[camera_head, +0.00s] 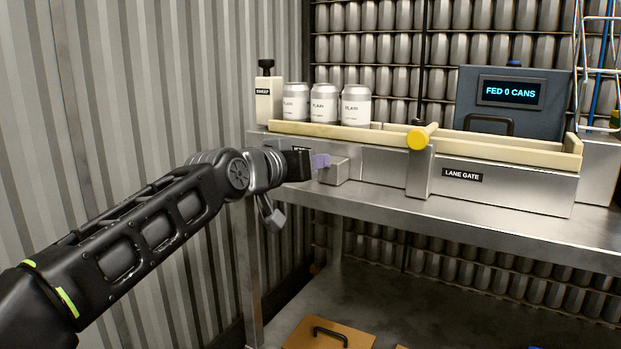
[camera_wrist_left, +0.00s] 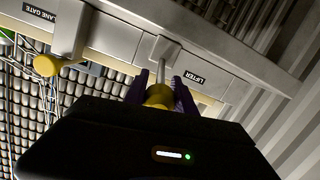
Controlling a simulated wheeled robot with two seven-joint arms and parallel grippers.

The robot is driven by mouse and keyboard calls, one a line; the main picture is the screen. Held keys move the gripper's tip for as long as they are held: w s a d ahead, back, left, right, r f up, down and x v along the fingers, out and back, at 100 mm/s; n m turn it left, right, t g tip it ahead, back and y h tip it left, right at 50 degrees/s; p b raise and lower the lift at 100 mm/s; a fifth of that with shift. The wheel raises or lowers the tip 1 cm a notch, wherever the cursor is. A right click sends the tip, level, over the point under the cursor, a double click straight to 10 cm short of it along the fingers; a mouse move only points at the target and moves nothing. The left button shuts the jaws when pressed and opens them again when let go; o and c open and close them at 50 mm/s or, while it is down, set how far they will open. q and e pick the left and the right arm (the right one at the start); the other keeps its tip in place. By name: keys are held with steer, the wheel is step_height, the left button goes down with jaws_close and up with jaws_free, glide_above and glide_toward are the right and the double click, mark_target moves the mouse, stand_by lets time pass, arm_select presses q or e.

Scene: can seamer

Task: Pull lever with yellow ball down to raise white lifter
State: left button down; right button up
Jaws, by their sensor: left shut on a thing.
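My left gripper (camera_head: 320,161) reaches in from the left to the front of the can machine, beside a small metal block (camera_head: 336,170). In the left wrist view, the purple fingers of my left gripper (camera_wrist_left: 161,92) are on either side of the yellow ball (camera_wrist_left: 159,96) and shut on it. The ball sits at the end of a grey lever (camera_wrist_left: 166,52), next to the LIFTER label (camera_wrist_left: 195,77). The gripper hides this ball in the head view. I cannot make out the white lifter itself. My right gripper is in neither view.
Another yellow knob (camera_head: 418,138) sticks out by the LANE GATE label (camera_head: 462,175). Three white cans (camera_head: 324,104) stand on the machine beside the SWEEP block (camera_head: 269,101). A display box (camera_head: 512,98) reads FED 0 CANS. A corrugated wall (camera_head: 150,70) is at left.

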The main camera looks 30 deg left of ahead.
arm_select(q)
steer(key=shift+f, duration=0.2)
steer(key=c, duration=1.1)
jaws_free()
steer(key=shift+r, duration=0.1)
steer(key=s, duration=0.2)
steer(key=s+p, duration=0.1)
steer(key=s, duration=0.2)
steer(key=s+r, duration=0.1)
steer(key=s, duration=0.1)
steer(key=shift+s+d+r, duration=0.1)
steer(key=shift+s+d, duration=0.1)
steer(key=shift+s, duration=0.2)
